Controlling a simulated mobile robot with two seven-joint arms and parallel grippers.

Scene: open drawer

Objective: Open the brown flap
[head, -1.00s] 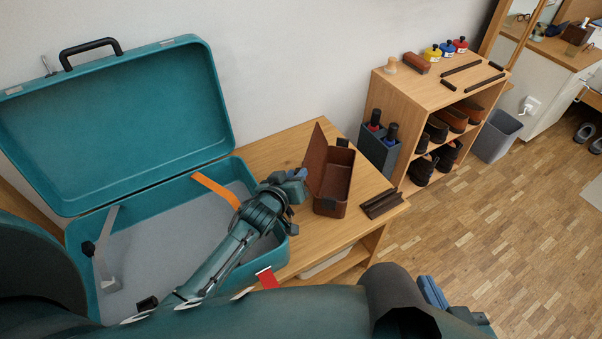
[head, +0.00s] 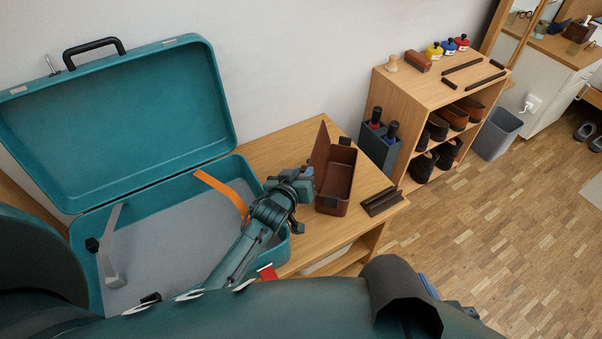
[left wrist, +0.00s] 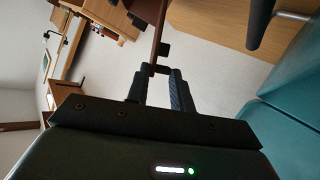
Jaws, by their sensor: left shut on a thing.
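The brown flap (head: 321,150) is the raised lid of a brown box (head: 333,207) on the wooden bench. It stands nearly upright along the box's left side, and the box's inside shows. My left gripper (head: 309,173) is at the flap's left face. In the left wrist view, the left gripper (left wrist: 159,72) has its fingers close together on a small part at the brown flap (left wrist: 157,38). The exact contact is small and dark. My right gripper (head: 429,286) is mostly hidden behind my own arm; only a bit of blue shows.
An open teal suitcase (head: 262,180) with an orange strap (head: 222,189) lies left of the box, under my left arm. Dark brown bars (head: 381,202) lie right of the box. A shoe shelf (head: 398,92) and a grey bottle holder (head: 378,148) stand beyond.

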